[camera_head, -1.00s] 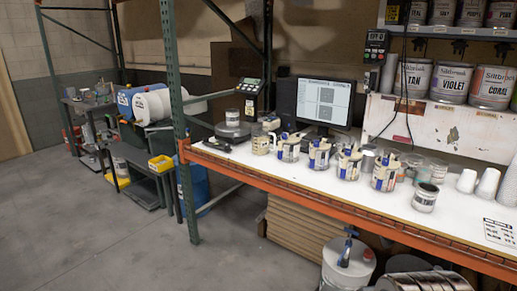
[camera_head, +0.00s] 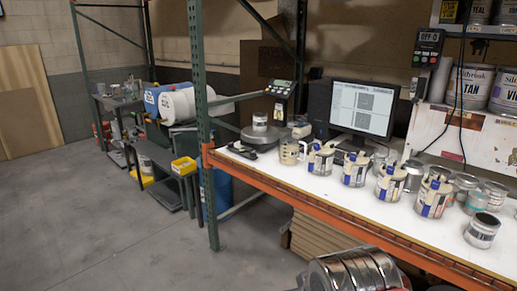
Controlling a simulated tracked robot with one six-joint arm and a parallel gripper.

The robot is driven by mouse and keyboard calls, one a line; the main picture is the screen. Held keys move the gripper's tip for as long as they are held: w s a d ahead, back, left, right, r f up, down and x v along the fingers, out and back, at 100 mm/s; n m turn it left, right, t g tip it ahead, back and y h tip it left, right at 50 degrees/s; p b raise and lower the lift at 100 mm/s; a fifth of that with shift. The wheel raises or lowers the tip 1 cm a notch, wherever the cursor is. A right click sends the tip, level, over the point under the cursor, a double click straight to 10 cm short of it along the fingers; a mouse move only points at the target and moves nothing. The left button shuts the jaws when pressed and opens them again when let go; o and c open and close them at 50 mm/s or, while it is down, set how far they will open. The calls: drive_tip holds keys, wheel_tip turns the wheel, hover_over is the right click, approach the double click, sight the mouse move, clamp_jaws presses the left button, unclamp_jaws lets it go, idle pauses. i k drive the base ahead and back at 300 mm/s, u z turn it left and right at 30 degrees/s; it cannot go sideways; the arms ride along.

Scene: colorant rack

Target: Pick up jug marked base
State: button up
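Several jugs stand upright in a row on the white bench top, pale with blue and white labels. They include a left jug (camera_head: 321,159), a second jug (camera_head: 355,169), a third jug (camera_head: 389,183) and a right jug (camera_head: 434,196). A clear jug (camera_head: 290,151) with a handle and tan content stands at the row's left end. The label words are too small to read, so I cannot tell which one is marked base. My gripper is not in view.
The bench (camera_head: 330,208) has an orange front beam and a green upright post (camera_head: 203,120). A monitor (camera_head: 363,109), a scale with a can (camera_head: 260,122) and an open grey can (camera_head: 482,231) are on it. A shiny ribbed metal object (camera_head: 355,272) fills the bottom. Floor at left is clear.

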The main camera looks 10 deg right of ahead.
sight(290, 142)
drive_tip(key=u, duration=0.35)
drive_tip(key=i, duration=0.75)
drive_tip(key=u, duration=0.3)
drive_tip(key=i, duration=1.5)
drive_tip(key=z, duration=0.6)
drive_tip(key=i, duration=0.6)
drive_tip(key=z, duration=0.95)
drive_tip(key=i, duration=0.65)
drive_tip(key=z, duration=0.45)
